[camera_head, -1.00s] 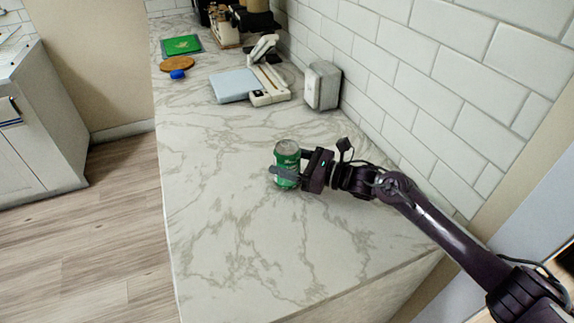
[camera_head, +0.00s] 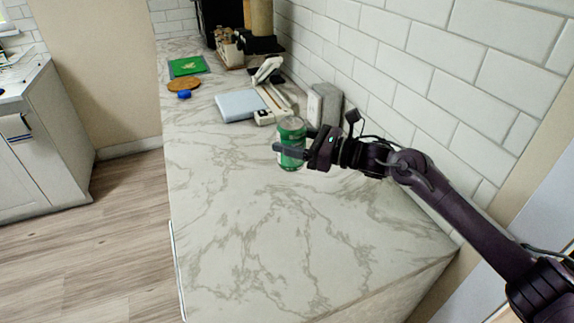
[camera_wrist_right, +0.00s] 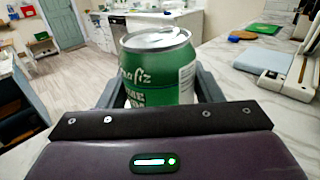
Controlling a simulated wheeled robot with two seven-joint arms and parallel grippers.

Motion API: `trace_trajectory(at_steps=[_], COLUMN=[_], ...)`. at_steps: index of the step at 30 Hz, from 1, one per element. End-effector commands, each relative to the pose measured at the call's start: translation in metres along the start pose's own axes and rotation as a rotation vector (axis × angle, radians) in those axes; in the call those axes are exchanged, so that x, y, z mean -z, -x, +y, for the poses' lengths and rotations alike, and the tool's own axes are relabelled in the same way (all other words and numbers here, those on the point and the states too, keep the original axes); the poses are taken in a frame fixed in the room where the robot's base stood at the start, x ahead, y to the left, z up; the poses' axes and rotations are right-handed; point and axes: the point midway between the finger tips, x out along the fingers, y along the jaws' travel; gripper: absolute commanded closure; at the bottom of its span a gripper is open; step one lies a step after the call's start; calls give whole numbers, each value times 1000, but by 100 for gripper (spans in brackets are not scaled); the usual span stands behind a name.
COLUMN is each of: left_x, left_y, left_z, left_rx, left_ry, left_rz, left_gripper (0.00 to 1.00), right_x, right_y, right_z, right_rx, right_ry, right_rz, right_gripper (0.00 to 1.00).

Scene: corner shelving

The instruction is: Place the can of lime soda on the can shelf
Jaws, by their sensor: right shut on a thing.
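The green can of lime soda (camera_head: 292,140) is upright between the fingers of my right gripper (camera_head: 290,150), which is shut on it. The can appears raised above the marble counter. In the right wrist view the can (camera_wrist_right: 158,75) sits between the two dark fingers, with its silver lid and white lettering showing. My left gripper is not in view. No can shelf shows in these frames.
The marble counter (camera_head: 235,240) is bare in front. Behind the can are a white slicer-like device (camera_head: 268,100), a pale blue board (camera_head: 240,105) and a grey box (camera_head: 325,106). Farther back are a round wooden board (camera_head: 184,84) and a green board (camera_head: 187,66). A tiled wall (camera_head: 430,75) borders the right.

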Motion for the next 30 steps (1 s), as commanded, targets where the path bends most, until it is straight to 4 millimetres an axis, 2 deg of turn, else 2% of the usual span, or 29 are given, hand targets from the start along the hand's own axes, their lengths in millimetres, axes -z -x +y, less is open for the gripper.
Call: trace_trajectory(at_steps=[1, 6, 12, 17, 22, 26, 30], left_x=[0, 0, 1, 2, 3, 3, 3], left_y=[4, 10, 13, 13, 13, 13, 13], left_z=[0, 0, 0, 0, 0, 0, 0], left_rx=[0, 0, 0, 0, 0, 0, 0], left_ry=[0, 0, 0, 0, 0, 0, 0], left_rz=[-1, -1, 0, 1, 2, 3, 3], left_gripper=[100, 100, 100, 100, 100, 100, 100], right_x=[-20, -56, -78, -65, -34, -15, 0], right_y=[2, 5, 8, 5, 9, 24, 48], right_z=[-3, -6, -7, 4, 27, 42, 54], right_rx=[2, 6, 11, 46, 167, 301, 454], right_ry=[7, 4, 1, -5, -10, -10, -10], right_rz=[-4, -3, -2, 0, 0, 0, 0], right_gripper=[80, 80, 80, 80, 80, 80, 80])
